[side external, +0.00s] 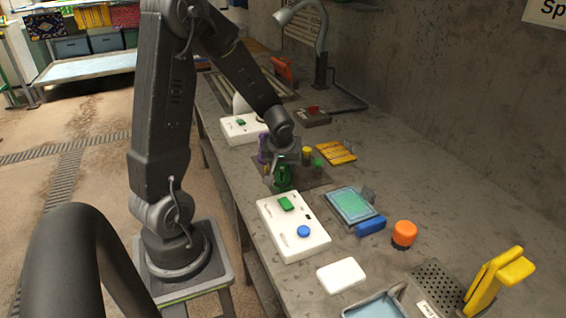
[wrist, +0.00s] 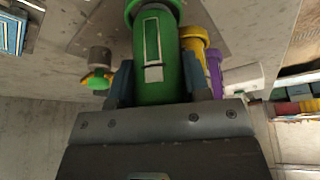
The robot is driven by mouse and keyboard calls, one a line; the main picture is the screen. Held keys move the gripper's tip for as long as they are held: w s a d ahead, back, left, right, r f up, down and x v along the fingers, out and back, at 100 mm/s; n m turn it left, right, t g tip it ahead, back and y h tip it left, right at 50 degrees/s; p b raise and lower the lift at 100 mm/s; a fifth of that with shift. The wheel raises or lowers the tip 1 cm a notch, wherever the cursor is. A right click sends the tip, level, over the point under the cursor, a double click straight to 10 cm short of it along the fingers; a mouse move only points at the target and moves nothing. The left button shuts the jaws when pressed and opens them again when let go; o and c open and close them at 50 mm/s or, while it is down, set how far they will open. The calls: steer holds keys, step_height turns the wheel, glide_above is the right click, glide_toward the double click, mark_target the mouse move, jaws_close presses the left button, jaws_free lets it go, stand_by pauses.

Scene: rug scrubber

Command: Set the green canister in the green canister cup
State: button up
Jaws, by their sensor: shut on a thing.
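The green canister (side external: 284,180) is held upright or nearly so in my gripper (side external: 281,160), over the near side of the dark plate (side external: 318,180) on the bench. In the wrist view the green canister (wrist: 158,75), with a pale label, sits between the two blue-grey fingers of my gripper (wrist: 155,83). A small green piece (side external: 318,165) stands on the plate to the right of it, perhaps the green canister cup; I cannot tell for certain. Whether the canister's base touches the plate is hidden.
A yellow canister (side external: 307,153) and a purple canister (side external: 262,147) stand close by the gripper. A white box with green and blue buttons (side external: 292,228) lies in front. A yellow slatted piece (side external: 337,152) and a teal-topped tray (side external: 350,205) lie to the right.

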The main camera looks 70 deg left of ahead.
steer(key=shift+f, duration=0.3)
steer(key=o, duration=0.9)
steer(key=shift+o, duration=0.2)
steer(key=shift+r, duration=0.1)
steer(key=v, duration=1.3)
steer(key=shift+r, duration=0.4)
steer(key=shift+d, duration=0.1)
steer(key=s+d+r+m+t+h, duration=0.1)
steer(key=s+d+r+m, duration=0.1)
steer(key=d+m, duration=0.3)
steer(key=s+d+r+m+t+h, duration=0.2)
steer(key=s+d+m, duration=0.3)
steer(key=d, duration=0.7)
steer(key=shift+r+m+h, duration=0.3)
steer(key=shift+r+m, duration=0.3)
steer(key=shift+r, duration=0.2)
